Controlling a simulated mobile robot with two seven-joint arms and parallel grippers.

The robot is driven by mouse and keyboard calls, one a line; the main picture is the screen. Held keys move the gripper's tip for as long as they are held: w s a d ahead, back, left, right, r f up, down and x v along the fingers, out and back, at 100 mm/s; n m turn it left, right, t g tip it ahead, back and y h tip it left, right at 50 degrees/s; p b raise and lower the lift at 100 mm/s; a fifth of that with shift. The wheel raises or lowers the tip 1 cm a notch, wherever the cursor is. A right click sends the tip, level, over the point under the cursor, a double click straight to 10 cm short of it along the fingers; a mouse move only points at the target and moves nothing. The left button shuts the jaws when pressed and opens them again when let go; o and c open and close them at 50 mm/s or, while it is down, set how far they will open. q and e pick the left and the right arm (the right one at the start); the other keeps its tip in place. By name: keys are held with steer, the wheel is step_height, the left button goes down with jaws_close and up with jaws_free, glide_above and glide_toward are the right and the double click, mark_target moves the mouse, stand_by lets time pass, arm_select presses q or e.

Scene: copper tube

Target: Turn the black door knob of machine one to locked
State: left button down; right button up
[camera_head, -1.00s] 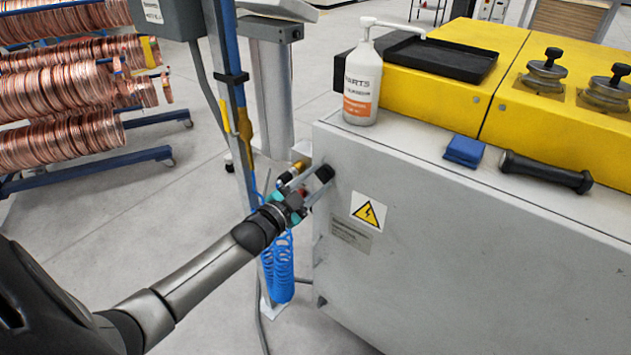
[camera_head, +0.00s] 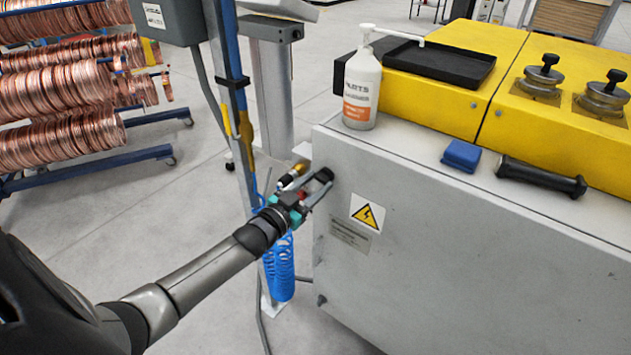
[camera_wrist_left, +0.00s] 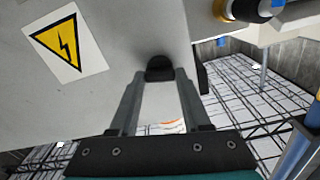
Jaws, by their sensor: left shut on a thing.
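The machine is a grey cabinet (camera_head: 420,240) with a yellow top. Its black door knob (camera_head: 324,175) is on the cabinet face near the upper left corner, left of the yellow warning label. My left gripper (camera_head: 318,182) reaches it from the left, with its fingertips at the knob. In the left wrist view the black knob (camera_wrist_left: 159,68) sits between the two fingertips of my left gripper (camera_wrist_left: 160,80), which is shut on it. The fingers partly hide the knob, and I cannot read its turn position. My right gripper is not in view.
A blue post (camera_head: 240,120) with a coiled blue hose (camera_head: 279,265) stands close beside the gripper. A brass fitting (camera_head: 291,176) is just left of the knob. A white pump bottle (camera_head: 361,85) stands on the cabinet top. Copper coils (camera_head: 60,95) hang on a rack at left.

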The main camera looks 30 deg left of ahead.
arm_select(q)
steer(key=shift+n, duration=1.1)
steer(key=shift+c, duration=1.8)
jaws_free()
steer(key=s+a+p, duration=0.1)
steer(key=s+p, duration=0.1)
steer(key=s, duration=1.3)
steer(key=shift+p, duration=0.4)
steer(key=shift+a, duration=0.1)
